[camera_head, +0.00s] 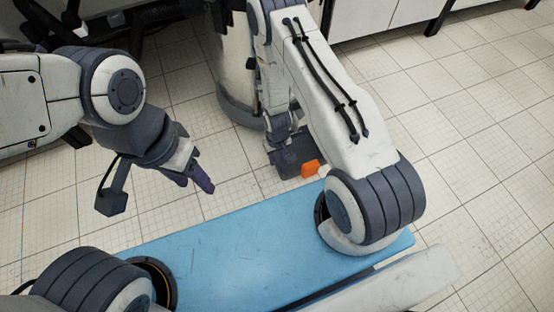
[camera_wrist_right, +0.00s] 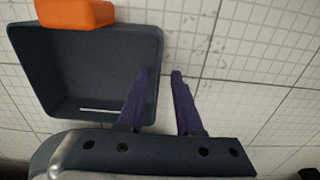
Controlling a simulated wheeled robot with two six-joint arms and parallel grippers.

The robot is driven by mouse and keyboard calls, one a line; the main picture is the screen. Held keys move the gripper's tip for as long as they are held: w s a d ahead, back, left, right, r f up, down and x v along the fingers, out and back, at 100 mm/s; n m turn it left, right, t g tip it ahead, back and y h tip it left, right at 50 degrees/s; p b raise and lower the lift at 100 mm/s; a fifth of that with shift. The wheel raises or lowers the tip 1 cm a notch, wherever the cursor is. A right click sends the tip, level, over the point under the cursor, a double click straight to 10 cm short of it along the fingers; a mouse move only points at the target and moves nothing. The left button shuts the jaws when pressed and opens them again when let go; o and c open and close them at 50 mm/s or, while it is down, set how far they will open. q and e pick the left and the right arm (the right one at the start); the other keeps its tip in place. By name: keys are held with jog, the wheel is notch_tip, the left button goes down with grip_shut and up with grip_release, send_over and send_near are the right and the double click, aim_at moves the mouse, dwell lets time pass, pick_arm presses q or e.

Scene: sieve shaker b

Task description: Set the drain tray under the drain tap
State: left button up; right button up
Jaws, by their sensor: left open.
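The drain tray is a dark grey, shallow, square-cornered tray with an orange block on one edge. In the head view the tray (camera_head: 291,165) appears at floor level below my right wrist, partly hidden by it. In the right wrist view the tray (camera_wrist_right: 85,75) fills the upper left. My right gripper (camera_wrist_right: 160,72) is open, one purple finger over the tray's inside and the other beyond its right wall. I cannot tell whether they reach down around that wall. My left gripper (camera_head: 203,180) is open and empty, left of the tray. I cannot make out the drain tap.
A pale cylinder with a dark base ring (camera_head: 238,108) stands behind the tray, partly hidden by my right arm. A blue flat surface (camera_head: 235,250) lies in front. White cabinets (camera_head: 365,15) stand at the back. The tiled floor at right is clear.

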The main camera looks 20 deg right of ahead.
notch_tip(320, 180, up, 5)
jog(key=shift+r+p, duration=0.15)
jog(key=shift+p, duration=1.05)
jog(key=s+a+r+n, duration=0.15)
jog(key=a+r, duration=0.45)
jog(key=r, duration=0.6)
jog(key=s+a+r+n, duration=0.15)
jog(key=a+r, duration=0.35)
jog(key=r, duration=0.7)
pick_arm(q)
notch_tip(320, 180, up, 4)
pick_arm(e)
jog(key=s+a+r+n+y, duration=0.1)
jog(key=s+r+n, duration=0.3)
jog(key=s+r, duration=0.9)
jog(key=shift+s+a+r, duration=0.3)
jog(key=shift+s+r, duration=0.05)
jog(key=shift+s, duration=0.75)
pick_arm(q)
jog(key=shift+r, duration=0.1)
pick_arm(e)
jog(key=shift+r, duration=0.1)
